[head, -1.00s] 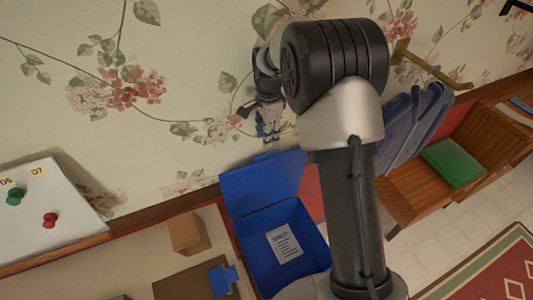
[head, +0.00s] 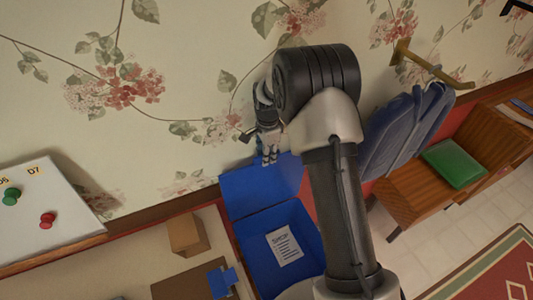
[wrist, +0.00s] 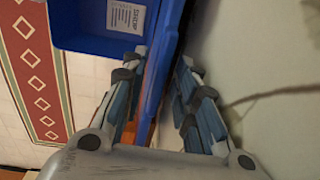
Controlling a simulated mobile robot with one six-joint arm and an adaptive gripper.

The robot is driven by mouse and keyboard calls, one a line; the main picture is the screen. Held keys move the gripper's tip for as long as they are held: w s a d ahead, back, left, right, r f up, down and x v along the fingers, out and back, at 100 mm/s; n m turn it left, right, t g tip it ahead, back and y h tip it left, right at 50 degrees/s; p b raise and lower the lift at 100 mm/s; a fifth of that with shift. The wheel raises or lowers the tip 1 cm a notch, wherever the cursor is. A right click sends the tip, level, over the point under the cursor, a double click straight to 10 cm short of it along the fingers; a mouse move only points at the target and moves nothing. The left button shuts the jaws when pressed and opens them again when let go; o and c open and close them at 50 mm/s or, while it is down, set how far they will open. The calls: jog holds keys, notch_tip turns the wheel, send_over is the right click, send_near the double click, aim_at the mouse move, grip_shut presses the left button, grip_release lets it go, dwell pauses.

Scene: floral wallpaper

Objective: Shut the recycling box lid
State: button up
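The blue recycling box (head: 256,262) stands below the wall in the head view, with a printed paper inside. Its blue lid (head: 245,192) is open, raised at the back beside the wall. My gripper (head: 268,160) points down at the lid's upper edge, overlapping it in the picture. In the wrist view the box (wrist: 84,38) is at upper left, and the lid (wrist: 164,75) shows edge-on between the fingers of my gripper (wrist: 163,62). The fingers are apart. Contact with the lid cannot be made out.
The flowered wall (wrist: 250,60) is close beside the right finger in the wrist view. A small cardboard box (head: 188,233) and a white board with pins (head: 35,215) are left of the box. A wooden bench (head: 410,195) with a green item (head: 453,163) is at right.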

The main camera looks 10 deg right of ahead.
grip_shut()
dwell(0.6)
